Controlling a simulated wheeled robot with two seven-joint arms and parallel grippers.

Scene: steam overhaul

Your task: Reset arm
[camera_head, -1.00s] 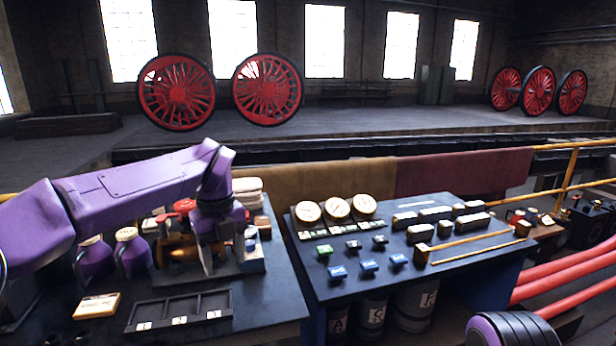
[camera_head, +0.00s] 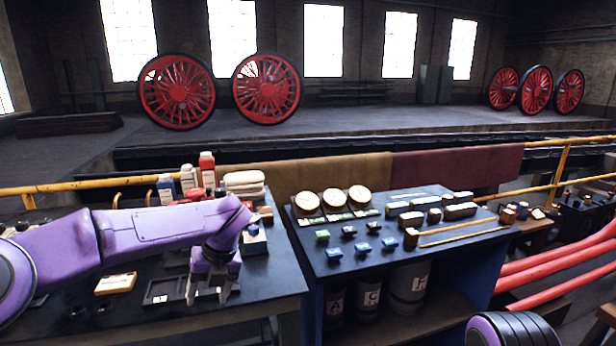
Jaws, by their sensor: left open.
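My left arm comes in from the left over the left bench. My left gripper (camera_head: 208,288) points down over the black divided tray (camera_head: 160,292), its two fingers apart with nothing seen between them. The fingers hide the right part of the tray. I cannot tell whether the fingertips touch it. My right gripper is out of view; only a purple and black part of mine shows at the bottom right.
Bottles (camera_head: 207,170), folded cloths (camera_head: 244,180) and a tan block (camera_head: 115,283) are on the left bench. The right bench (camera_head: 330,272) holds gauges (camera_head: 333,201), coloured blocks (camera_head: 362,249) and rods (camera_head: 465,236). A yellow rail (camera_head: 90,184) runs behind.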

